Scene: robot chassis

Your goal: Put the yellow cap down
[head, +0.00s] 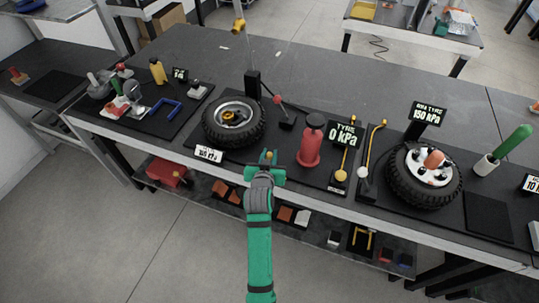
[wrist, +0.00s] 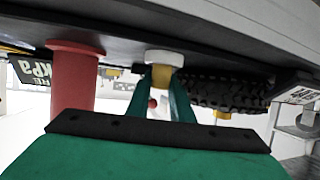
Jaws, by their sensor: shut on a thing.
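My gripper (head: 268,157) is at the front edge of the workbench, between the left tyre and the red pump. It is shut on the small yellow cap (wrist: 162,76), which shows between the green fingers in the wrist view. A white round piece (wrist: 164,57) lies against the cap's far end, next to the dark bench surface. In the head view the cap is a tiny yellow spot, mostly hidden by the fingers. I cannot tell whether the cap touches the bench.
The left tyre (head: 209,131) lies on a dark mat, with the red pump (head: 310,150) close right of my gripper. A "0 kPa" sign (head: 345,135) stands behind it. A white label (head: 208,154) lies at the front left. A second tyre (head: 397,188) lies further right.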

